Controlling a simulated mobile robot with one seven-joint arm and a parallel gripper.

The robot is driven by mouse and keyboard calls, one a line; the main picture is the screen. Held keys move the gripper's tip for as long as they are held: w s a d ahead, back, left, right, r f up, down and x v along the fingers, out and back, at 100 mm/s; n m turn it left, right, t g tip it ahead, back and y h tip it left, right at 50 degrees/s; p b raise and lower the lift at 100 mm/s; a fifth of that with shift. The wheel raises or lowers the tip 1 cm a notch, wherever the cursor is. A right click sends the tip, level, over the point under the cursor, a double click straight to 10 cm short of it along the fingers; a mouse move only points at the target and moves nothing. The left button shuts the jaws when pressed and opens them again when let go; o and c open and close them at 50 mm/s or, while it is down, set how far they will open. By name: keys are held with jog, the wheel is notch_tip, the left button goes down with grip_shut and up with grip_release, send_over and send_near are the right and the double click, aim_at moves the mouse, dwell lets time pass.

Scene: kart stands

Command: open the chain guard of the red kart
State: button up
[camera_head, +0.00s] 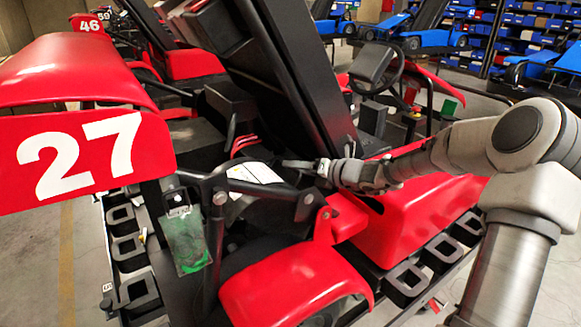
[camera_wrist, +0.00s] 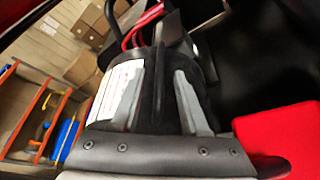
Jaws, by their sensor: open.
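The red kart (camera_head: 410,215) has a number 27 panel (camera_head: 90,158) at its rear left in the head view. A black rounded cover with a white label (camera_head: 254,173) sits low behind the seat; it may be the chain guard, but I cannot be sure. My gripper (camera_head: 290,165) reaches in from the right beside this cover. In the wrist view the black cover (camera_wrist: 158,60), with a ridge down its middle, is between the two grey fingers of my gripper (camera_wrist: 156,78). The fingers are spread apart; whether they touch the cover I cannot tell.
The black seat back (camera_head: 295,75) rises close above my gripper. A black frame bar (camera_head: 250,188) and a red rear fender (camera_head: 295,285) lie in front. A green tag (camera_head: 186,240) hangs at the left. More karts stand behind, with blue shelves (camera_head: 530,35) farther back.

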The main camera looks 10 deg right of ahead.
jog(key=shift+x, duration=1.25)
grip_shut()
dwell(0.5)
